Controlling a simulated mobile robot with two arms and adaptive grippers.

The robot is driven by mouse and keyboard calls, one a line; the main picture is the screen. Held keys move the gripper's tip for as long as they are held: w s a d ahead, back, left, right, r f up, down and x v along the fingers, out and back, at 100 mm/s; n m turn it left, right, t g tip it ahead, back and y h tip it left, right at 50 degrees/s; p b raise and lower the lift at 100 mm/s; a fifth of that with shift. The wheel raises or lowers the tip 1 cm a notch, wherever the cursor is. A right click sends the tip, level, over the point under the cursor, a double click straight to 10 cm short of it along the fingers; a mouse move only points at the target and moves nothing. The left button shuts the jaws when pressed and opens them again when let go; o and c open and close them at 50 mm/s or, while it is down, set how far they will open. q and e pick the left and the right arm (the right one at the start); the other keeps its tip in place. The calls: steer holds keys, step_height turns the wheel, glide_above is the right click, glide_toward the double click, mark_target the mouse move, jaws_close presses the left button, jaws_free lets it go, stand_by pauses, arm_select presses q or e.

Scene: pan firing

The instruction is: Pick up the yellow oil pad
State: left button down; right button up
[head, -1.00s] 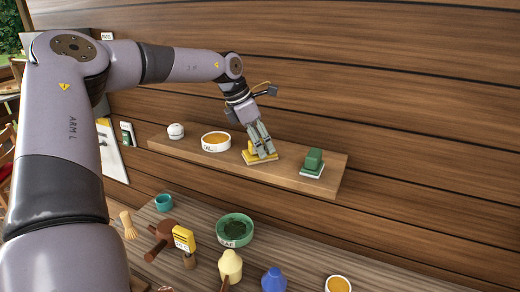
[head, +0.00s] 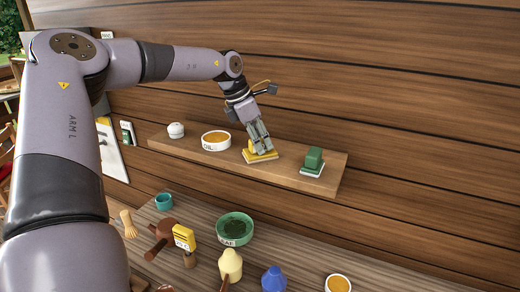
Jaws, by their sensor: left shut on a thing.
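The yellow oil pad (head: 252,157) lies on the wooden wall shelf (head: 322,186), between the white oil bowl and a green pad. My left gripper (head: 261,150) comes down on it from above and is shut on its raised yellow part. The gripper's fingers hide part of the pad. The pad's base looks to be at the shelf surface; I cannot tell whether it touches. My right gripper is not in the head view.
The white bowl of orange oil (head: 215,141) stands just left of the pad, and the green pad (head: 314,160) to its right. A small white jar (head: 176,130) is at the shelf's left. Below, a counter holds a green bowl (head: 235,228), a blue-topped item (head: 273,280) and several tools.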

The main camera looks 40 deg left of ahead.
arm_select(q)
steer(key=shift+w+r+b, duration=0.1)
steer(key=shift+r+b, duration=0.2)
steer(key=shift+r, duration=0.35)
step_height(320, 180, up, 8)
steer(key=shift+f+b, duration=0.1)
steer(key=shift+b, duration=1)
step_height(320, 180, up, 11)
glide_above(260, 139)
steer(key=shift+d+p, duration=0.1)
steer(key=shift+p, duration=0.35)
steer(key=c, duration=1.9)
jaws_free()
steer(key=c, duration=0.4)
